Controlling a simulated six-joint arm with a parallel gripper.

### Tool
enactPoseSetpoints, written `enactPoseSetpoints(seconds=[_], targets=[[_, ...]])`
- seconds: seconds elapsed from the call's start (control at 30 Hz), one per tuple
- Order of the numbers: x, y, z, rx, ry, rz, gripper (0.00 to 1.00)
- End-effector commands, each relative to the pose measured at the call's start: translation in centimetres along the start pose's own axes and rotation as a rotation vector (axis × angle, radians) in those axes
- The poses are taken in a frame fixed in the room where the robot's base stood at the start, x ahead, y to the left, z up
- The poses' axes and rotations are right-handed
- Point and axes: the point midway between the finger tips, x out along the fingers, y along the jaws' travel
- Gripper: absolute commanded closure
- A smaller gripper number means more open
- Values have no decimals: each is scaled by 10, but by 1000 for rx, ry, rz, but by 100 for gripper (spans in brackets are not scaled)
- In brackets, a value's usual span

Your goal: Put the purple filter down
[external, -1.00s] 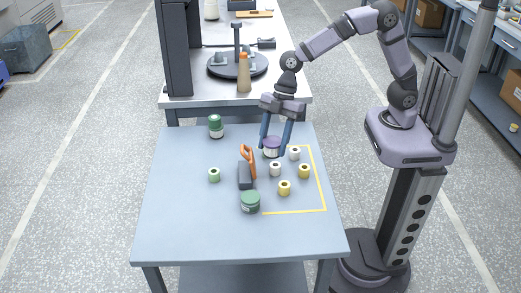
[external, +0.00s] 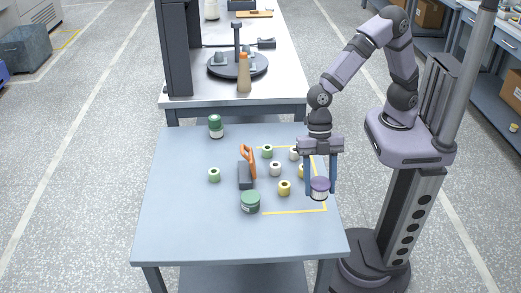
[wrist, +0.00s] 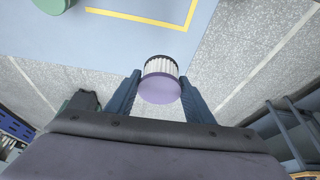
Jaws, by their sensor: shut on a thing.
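The purple filter (external: 319,188) has a purple top and a white pleated side. My gripper (external: 320,186) is shut on it, one blue finger on each side, and holds it above the right edge of the table near the yellow corner line. In the wrist view the filter (wrist: 160,82) sits between the fingertips of my gripper (wrist: 160,90), with the table edge and the grey floor behind it. It looks upright in the external view.
Several bobbins, such as a yellow one (external: 284,187) and a white one (external: 275,168), stand left of my gripper. A green canister (external: 250,201), an orange-handled tool (external: 248,155) and a dark green jar (external: 215,126) are farther left. The table's front left (external: 185,230) is clear.

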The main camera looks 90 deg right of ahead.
Motion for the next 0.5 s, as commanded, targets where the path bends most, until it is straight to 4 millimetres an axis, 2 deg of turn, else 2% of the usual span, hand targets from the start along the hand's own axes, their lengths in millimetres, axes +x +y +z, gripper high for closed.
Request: enactPoseSetpoints(seconds=[0.23,0.5], targets=[[12,0,5,3,-1,-2,75],[49,-1,21,4,-3,-3,75]])
